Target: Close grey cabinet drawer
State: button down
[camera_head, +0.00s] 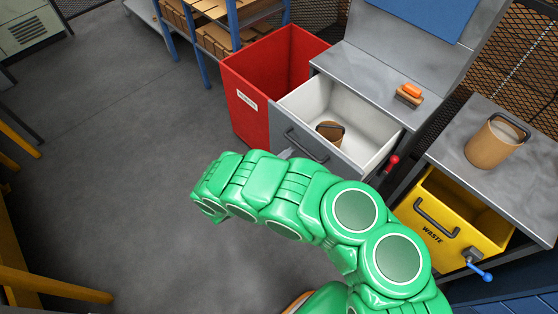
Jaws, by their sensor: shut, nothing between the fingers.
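The grey cabinet drawer (309,157) is pulled open, with a grey front, a dark bar handle (306,146) and a white inside. A brown bucket-like container (329,133) with a dark handle stands in it. My green arm crosses in front of the drawer and hides the lower part of its front.
A red bin (243,108) stands directly left of the drawer. A red-knobbed lever (389,164) sticks out at its right. A yellow waste drawer (433,220) with a blue-knobbed lever (477,268) is open at right. The floor (120,120) at left is clear.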

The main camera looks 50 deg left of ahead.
jog(key=shift+w, duration=0.75)
jog(key=w, duration=2.5)
jog(key=shift+d, duration=0.15)
jog(key=shift+w+d+r, duration=0.1)
jog(key=shift+w+r, duration=0.05)
jog(key=shift+w, duration=0.05)
jog(key=s+a, duration=0.1)
jog(key=s, duration=1.4)
jog(key=shift+s+f, duration=0.15)
jog(key=shift+f, duration=0.05)
